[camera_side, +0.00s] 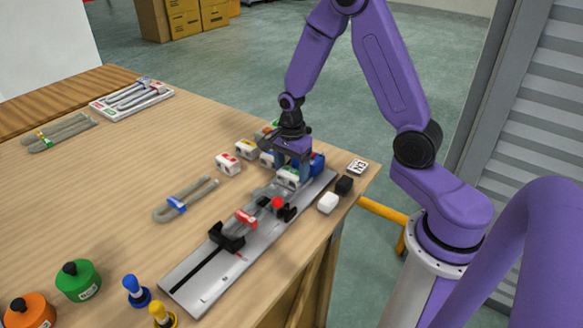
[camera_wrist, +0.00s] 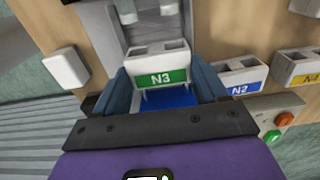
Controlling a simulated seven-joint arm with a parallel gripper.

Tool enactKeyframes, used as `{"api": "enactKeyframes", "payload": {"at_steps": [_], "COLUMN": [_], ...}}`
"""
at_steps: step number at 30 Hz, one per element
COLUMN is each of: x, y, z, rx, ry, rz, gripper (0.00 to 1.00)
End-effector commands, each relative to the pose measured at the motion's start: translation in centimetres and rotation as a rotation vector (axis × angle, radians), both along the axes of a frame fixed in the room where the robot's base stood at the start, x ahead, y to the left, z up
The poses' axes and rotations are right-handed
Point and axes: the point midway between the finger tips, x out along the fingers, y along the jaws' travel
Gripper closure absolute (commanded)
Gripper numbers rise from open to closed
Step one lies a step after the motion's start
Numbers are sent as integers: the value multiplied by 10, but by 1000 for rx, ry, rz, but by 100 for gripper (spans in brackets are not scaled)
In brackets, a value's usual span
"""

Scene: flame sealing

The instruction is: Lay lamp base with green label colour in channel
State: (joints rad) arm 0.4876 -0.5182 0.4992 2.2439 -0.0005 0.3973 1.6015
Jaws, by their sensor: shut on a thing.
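The lamp base with the green label (camera_wrist: 160,66), a white block marked N3, sits between the two blue fingers of my gripper (camera_wrist: 160,82) in the wrist view. The fingers are shut on its sides. In the side view my gripper (camera_side: 290,160) holds the green-labelled base (camera_side: 288,178) over the far part of the long grey fixture (camera_side: 205,283). Whether the base touches the fixture is unclear. The channel is not clearly visible around the base. A grey tube part with a red band (camera_side: 246,216) lies along the fixture, nearer the camera.
Bases with red (camera_side: 228,165), yellow (camera_side: 246,149) and blue (camera_wrist: 238,80) labels stand beside the fixture. A white block (camera_side: 328,203) and black block (camera_side: 345,185) lie near the table edge. A button box (camera_wrist: 270,118) is close. A blue-banded bent tube (camera_side: 185,200) lies left.

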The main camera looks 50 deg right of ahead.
Motion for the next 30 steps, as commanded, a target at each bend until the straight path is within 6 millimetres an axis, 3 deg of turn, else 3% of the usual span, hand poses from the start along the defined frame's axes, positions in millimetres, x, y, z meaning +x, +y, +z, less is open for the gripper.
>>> {"api": "enactKeyframes", "payload": {"at_steps": [1, 3, 14, 20, 30], "x": [0, 0, 1, 1, 1], "y": [0, 0, 0, 0, 0], "z": [0, 0, 7, 33, 98], "rx": [0, 0, 0, 0, 0], "ry": [0, 0, -3, -7, -8], "rz": [0, 0, 0, 0, -1], "gripper": [18, 0, 0, 0, 0]}}
